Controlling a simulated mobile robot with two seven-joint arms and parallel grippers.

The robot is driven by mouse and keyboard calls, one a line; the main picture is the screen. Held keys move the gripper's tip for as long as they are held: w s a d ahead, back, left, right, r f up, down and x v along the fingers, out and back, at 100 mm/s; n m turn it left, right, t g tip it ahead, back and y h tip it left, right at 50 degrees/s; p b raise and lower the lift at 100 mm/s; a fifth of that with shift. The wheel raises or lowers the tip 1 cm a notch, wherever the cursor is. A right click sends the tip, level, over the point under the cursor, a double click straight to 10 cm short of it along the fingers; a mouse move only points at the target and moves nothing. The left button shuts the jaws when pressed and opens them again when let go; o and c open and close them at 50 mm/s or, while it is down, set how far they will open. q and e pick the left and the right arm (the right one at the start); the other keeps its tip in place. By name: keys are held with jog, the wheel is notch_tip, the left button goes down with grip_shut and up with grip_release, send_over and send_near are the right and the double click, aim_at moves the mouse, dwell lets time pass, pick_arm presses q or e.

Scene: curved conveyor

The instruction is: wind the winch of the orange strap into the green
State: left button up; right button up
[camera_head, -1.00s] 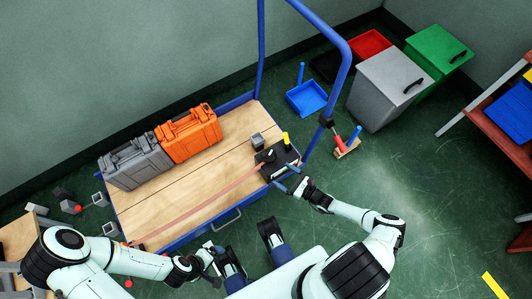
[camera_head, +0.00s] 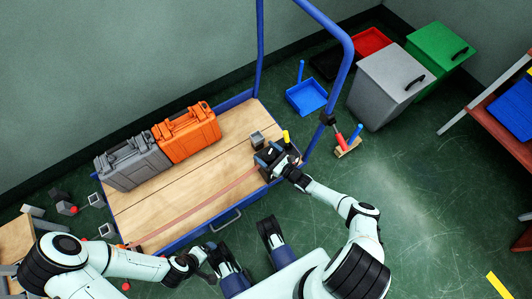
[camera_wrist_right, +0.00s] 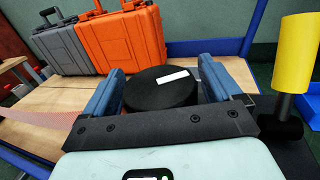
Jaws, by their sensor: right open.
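The winch is a dark block (camera_head: 293,158) at the right end of the cart bed, mostly covered by my right gripper (camera_head: 268,157) in the head view. In the right wrist view its round black knob (camera_wrist_right: 160,92) bears a white bar mark. The open blue fingers of my right gripper stand either side of the knob; contact is unclear. A yellow handle (camera_wrist_right: 297,50) rises to the right. The pale orange strap (camera_head: 190,217) runs from the winch along the bed's near side. My left gripper (camera_head: 205,258) is by the cart's near edge, its jaws unclear. No green mark shows on the winch.
An orange case (camera_head: 187,135) and a grey case (camera_head: 134,163) stand on the cart bed (camera_head: 235,120). A small grey block (camera_head: 257,138) sits near the winch. The blue cart frame (camera_head: 350,60) rises at right. Bins (camera_head: 385,88) stand beyond.

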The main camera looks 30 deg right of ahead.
jog(key=c, duration=1)
jog(key=shift+o, duration=0.2)
